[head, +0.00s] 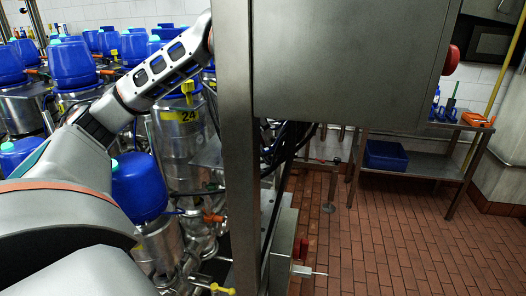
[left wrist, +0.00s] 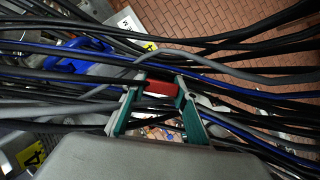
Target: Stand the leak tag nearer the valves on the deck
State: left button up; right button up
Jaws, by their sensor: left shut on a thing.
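My left gripper (left wrist: 158,95) shows in the left wrist view, its teal-lined fingers shut on a small red piece (left wrist: 160,88). The piece lies across between the fingertips, with cables around and behind it. It may be a leak tag, but I cannot read any marking on it. In the head view my left arm reaches up and right, and its gripper is hidden behind the steel cabinet (head: 345,60) and its post. The deck and a second leak tag cannot be made out. My right gripper is in neither view.
Blue-topped steel valves (head: 140,188) crowd the left, one bearing a yellow 24 label (head: 186,116). Many black, blue and grey cables (left wrist: 245,95) cross the wrist view. A steel table (head: 425,126) stands at the back right. The brick floor (head: 400,240) is clear.

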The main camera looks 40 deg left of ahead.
aim_at(262, 163)
pick_arm(q)
jog(key=shift+w+f, duration=0.1)
jog(key=shift+f, duration=2.55)
jog(key=shift+f, duration=0.1)
jog(key=o, duration=0.9)
jog(key=v, duration=1.2)
